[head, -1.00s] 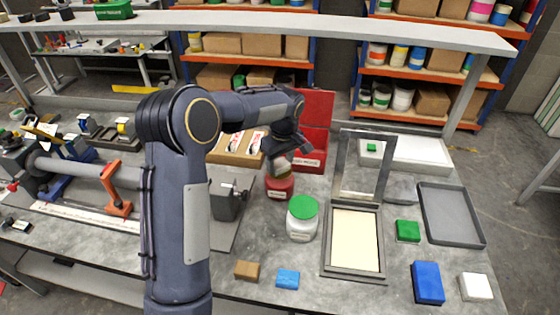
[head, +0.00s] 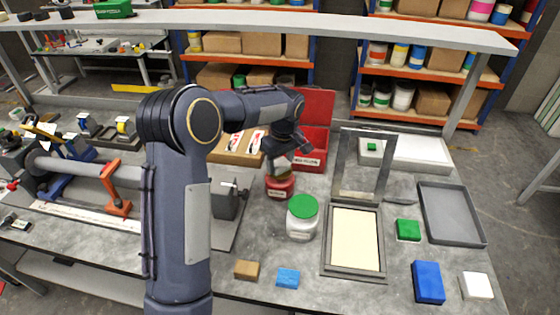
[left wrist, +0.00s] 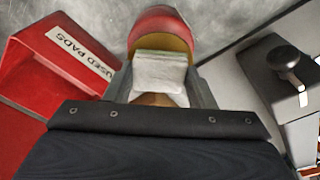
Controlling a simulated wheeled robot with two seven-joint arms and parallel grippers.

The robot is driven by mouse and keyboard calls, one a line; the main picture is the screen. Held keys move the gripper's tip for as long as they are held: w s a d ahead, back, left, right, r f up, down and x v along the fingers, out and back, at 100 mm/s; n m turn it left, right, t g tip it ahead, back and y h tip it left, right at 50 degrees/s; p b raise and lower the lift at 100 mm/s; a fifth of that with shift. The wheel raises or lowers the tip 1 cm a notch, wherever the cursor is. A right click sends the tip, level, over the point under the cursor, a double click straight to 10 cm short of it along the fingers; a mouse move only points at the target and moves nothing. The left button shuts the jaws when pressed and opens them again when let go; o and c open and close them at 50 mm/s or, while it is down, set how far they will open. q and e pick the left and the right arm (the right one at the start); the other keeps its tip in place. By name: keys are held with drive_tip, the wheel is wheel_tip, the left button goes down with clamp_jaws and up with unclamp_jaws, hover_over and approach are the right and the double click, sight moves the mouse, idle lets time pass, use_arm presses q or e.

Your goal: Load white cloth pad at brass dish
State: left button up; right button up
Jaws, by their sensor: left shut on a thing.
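My left gripper (head: 279,162) is shut on the white cloth pad (left wrist: 160,72), which shows pale between the fingers in the left wrist view. The gripper also shows there (left wrist: 160,98). The brass dish (left wrist: 148,43) has a red outer rim and a brass-yellow inside. In the head view its red body (head: 280,190) stands on the bench directly below the gripper. The pad overlaps the dish opening in the wrist view; whether it touches the brass is unclear. The gripper hides most of the pad in the head view. My right gripper is not in view.
A red used-pads bin (head: 312,144) stands close behind the dish. A green-lidded jar (head: 302,218) is in front to the right. A hinged frame (head: 354,275), several coloured blocks and a grey tray (head: 482,240) lie farther right. A clamp (head: 228,204) is to the left.

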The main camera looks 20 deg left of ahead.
sight(280, 164)
use_arm(q)
drive_tip(key=shift+r+p, duration=2.55)
drive_tip(key=shift+r, duration=0.95)
drive_tip(key=shift+f, duration=0.1)
